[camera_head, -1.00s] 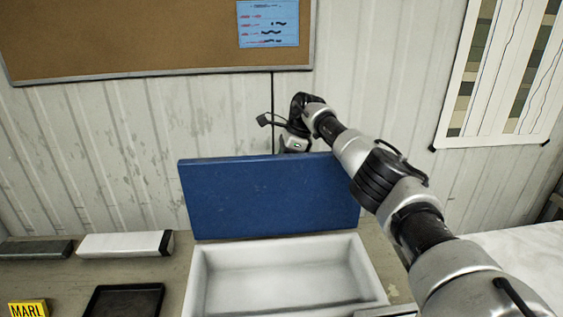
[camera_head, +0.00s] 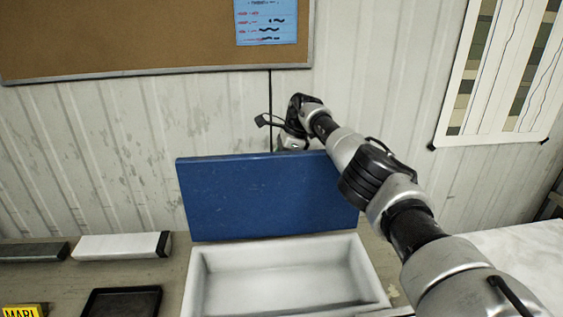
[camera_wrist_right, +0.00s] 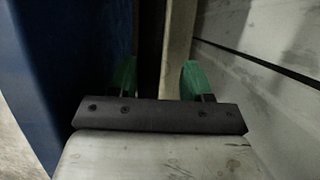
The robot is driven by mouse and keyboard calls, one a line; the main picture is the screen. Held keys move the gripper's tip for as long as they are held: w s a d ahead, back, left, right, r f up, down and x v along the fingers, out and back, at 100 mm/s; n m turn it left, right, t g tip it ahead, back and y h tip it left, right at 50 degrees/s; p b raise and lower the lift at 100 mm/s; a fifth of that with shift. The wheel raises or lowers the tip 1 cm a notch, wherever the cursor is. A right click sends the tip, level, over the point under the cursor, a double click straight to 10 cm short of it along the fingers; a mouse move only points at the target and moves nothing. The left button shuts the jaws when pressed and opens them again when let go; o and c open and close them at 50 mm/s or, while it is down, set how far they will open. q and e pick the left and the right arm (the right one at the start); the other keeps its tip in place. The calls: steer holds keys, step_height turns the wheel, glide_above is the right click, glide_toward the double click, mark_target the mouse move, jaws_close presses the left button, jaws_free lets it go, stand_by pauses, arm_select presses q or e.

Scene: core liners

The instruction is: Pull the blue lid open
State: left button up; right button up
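The blue lid (camera_head: 262,198) stands steeply upright at the back edge of an open white box (camera_head: 372,270). The box looks empty. My right arm reaches over the lid's right part, and its wrist is behind the lid's top edge. The lid hides the right gripper in the head view. In the right wrist view my right gripper (camera_wrist_right: 160,80) has its two green fingertips apart with nothing between them. The blue lid (camera_wrist_right: 65,70) is beside the fingers on the left there; I cannot tell if they touch. My left gripper is not in view.
A pale corrugated wall (camera_head: 110,150) stands close behind the lid. Left of the box are a black tray (camera_head: 98,307), a white block (camera_head: 115,246), a dark bar (camera_head: 30,251) and a yellow label block (camera_head: 22,311). A white surface (camera_head: 505,255) is at the right.

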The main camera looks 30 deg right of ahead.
steer(key=shift+s+a+r, duration=0.1)
steer(key=shift+s+r, duration=0.1)
steer(key=shift+r, duration=0.45)
steer(key=p+v, duration=0.1)
steer(key=v, duration=0.7)
steer(key=shift+r, duration=0.3)
steer(key=shift+s+d+r+p, duration=0.15)
steer(key=shift+d+r+p, duration=0.4)
steer(key=shift+p, duration=0.45)
